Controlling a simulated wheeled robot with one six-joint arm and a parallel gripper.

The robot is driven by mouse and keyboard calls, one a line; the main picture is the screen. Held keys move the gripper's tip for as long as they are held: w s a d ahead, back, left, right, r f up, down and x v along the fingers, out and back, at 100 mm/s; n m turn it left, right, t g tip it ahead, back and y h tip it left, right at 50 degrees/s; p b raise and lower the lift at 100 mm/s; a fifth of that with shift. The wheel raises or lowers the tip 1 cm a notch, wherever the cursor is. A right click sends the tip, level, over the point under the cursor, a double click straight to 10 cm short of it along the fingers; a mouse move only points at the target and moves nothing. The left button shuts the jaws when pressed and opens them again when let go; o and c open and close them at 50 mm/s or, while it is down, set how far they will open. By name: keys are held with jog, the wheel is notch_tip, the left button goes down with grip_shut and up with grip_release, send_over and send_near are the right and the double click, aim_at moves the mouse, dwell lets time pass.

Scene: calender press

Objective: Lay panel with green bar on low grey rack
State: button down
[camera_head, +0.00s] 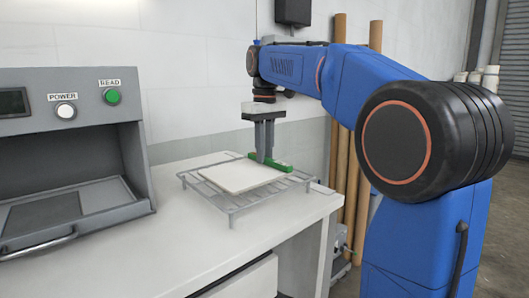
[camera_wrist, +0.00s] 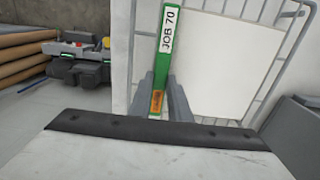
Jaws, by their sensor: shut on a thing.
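The panel (camera_head: 238,176) is a flat cream-white sheet with a green bar (camera_head: 270,164) along its far right edge. My gripper (camera_head: 264,160) points down and is shut on the green bar. In the wrist view my two fingers (camera_wrist: 160,100) stand either side of the green bar (camera_wrist: 167,50), which carries a "JOB 70" label and an orange patch. The panel (camera_wrist: 220,60) spreads to the right of the bar there. The low grey rack (camera_head: 232,209) is a wire frame on short legs on the white bench. The panel is over the rack; whether it touches the wires I cannot tell.
A grey machine (camera_head: 70,150) with POWER and READ buttons stands at the left of the bench (camera_head: 150,240). Brown rolls (camera_head: 337,110) lean against the wall behind the bench's right end. The bench front, between machine and rack, is clear.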

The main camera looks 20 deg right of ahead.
jog(key=shift+f, duration=0.1)
jog(key=c, duration=1.7)
grip_release()
jog(key=shift+o, duration=0.2)
notch_tip(320, 180, up, 12)
